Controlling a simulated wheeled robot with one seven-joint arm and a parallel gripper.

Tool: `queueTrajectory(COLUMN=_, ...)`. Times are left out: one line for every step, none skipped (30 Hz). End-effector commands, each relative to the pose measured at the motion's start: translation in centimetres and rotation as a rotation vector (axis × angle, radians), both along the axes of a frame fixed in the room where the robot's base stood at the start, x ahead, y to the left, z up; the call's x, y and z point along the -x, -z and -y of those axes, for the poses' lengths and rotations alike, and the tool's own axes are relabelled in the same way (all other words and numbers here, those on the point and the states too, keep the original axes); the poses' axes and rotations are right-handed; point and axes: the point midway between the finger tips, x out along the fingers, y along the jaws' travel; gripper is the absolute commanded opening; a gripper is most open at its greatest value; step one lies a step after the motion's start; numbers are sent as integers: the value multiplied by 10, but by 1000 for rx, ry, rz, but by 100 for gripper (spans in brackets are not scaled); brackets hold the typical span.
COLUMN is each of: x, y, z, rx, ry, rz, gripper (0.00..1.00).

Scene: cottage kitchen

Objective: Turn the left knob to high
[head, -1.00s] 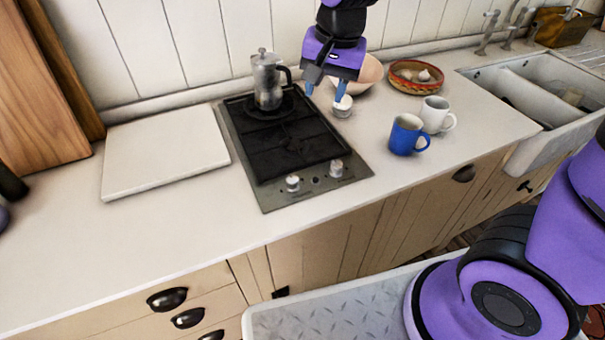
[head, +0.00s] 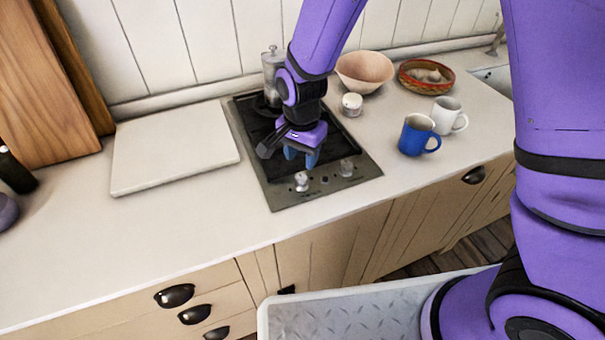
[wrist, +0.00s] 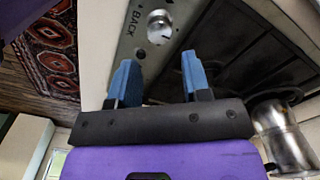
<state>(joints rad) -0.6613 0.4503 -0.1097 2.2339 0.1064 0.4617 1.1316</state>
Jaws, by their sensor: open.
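The left knob (head: 301,181), pale and metallic, sits on the front strip of the black hob (head: 332,190). In the wrist view a knob (wrist: 159,27), which looks like the left one, lies beyond my fingertips beside the word BACK. My gripper (head: 301,158) is over the front of the hob, just behind the left knob in the head view. Its blue fingers (wrist: 158,60) are apart with nothing between them. I see no contact with the knob. The knob's exact setting is too small to tell.
The right knob (head: 347,168) is close by. A blue mug (head: 416,138) and white mug (head: 447,112) stand right. A pale board (head: 172,158) lies left.

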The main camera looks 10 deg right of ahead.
Motion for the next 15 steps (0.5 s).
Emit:
queueTrajectory(x=1, y=11, z=1, rx=3, ry=1, rz=-5, gripper=44)
queueTrajectory(x=1, y=17, z=1, rx=2, ry=0, rz=-4, gripper=44)
queueTrajectory(x=1, y=23, z=1, rx=2, ry=0, rz=-4, gripper=44)
queueTrajectory(x=1, y=28, z=1, rx=2, ry=0, rz=-4, gripper=44)
queueTrajectory(x=1, y=33, z=1, rx=3, ry=-1, rz=-3, gripper=44)
queueTrajectory(x=1, y=39, z=1, rx=3, ry=-1, rz=-3, gripper=44)
queueTrajectory(x=1, y=43, z=1, rx=3, ry=-1, rz=-3, gripper=44)
queueTrajectory(x=1, y=47, z=1, rx=3, ry=-1, rz=-3, gripper=44)
queueTrajectory(x=1, y=51, z=1, rx=2, ry=-1, rz=-3, gripper=44)
queueTrajectory(x=0, y=54, z=1, rx=2, ry=-1, rz=-3, gripper=44)
queueTrajectory(x=0, y=57, z=1, rx=1, ry=-1, rz=-2, gripper=44)
queueTrajectory(x=0, y=60, z=1, rx=1, ry=-1, rz=-2, gripper=44)
queueTrajectory(x=1, y=62, z=1, rx=1, ry=-1, rz=-2, gripper=44)
queueTrajectory(x=0, y=63, z=1, rx=1, ry=-1, rz=-2, gripper=44)
queueTrajectory(x=0, y=65, z=0, rx=1, ry=-1, rz=-1, gripper=44)
